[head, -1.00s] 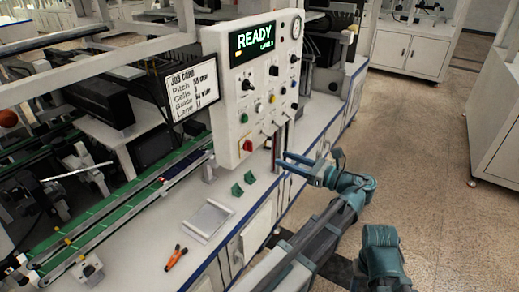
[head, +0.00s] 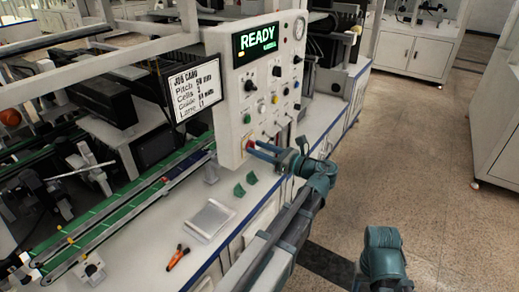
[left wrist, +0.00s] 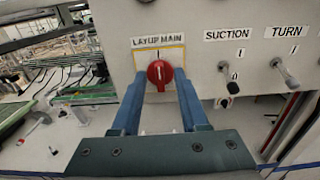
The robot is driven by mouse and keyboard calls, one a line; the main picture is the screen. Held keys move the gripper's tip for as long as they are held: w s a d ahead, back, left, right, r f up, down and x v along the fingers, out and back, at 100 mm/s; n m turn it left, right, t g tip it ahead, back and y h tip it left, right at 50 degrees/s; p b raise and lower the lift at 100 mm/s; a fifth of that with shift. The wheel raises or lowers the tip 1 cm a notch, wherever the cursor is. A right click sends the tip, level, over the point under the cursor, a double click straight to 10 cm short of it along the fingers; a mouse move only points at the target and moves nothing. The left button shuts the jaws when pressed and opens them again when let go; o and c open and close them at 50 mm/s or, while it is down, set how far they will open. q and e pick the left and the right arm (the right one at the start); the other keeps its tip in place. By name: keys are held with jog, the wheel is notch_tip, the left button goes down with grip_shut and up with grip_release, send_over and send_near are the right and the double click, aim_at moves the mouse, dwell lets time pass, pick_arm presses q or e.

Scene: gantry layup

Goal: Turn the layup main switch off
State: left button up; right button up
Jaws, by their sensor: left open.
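The layup main switch is a red rotary knob (left wrist: 160,73) on a yellow-edged plate, under a "LAYUP MAIN" label on the white control panel (head: 230,110). In the head view the red knob (head: 250,141) sits at the panel's lower left, partly covered by my gripper. My left gripper (head: 252,147) is open, its blue fingers reaching the panel at the knob. In the left wrist view the fingers of the left gripper (left wrist: 160,86) lie to the left and right of the knob's lower part. Whether they touch it I cannot tell. My right gripper is out of view.
The suction switch (left wrist: 224,68) and turn switch (left wrist: 282,68) are levers right of the knob. The display (head: 256,41) reads READY. Below the panel, green blocks (head: 246,183), a light tray (head: 208,218) and an orange-handled tool (head: 177,257) lie on the bench.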

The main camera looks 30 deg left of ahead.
pick_arm(q)
grip_shut()
jog(key=shift+n, duration=0.3)
jog(key=n, duration=0.3)
jog(key=shift+n, duration=0.4)
jog(key=n, duration=1.3)
jog(key=shift+s+f, duration=0.2)
jog(key=shift+f, duration=0.05)
jog(key=shift+n, duration=0.3)
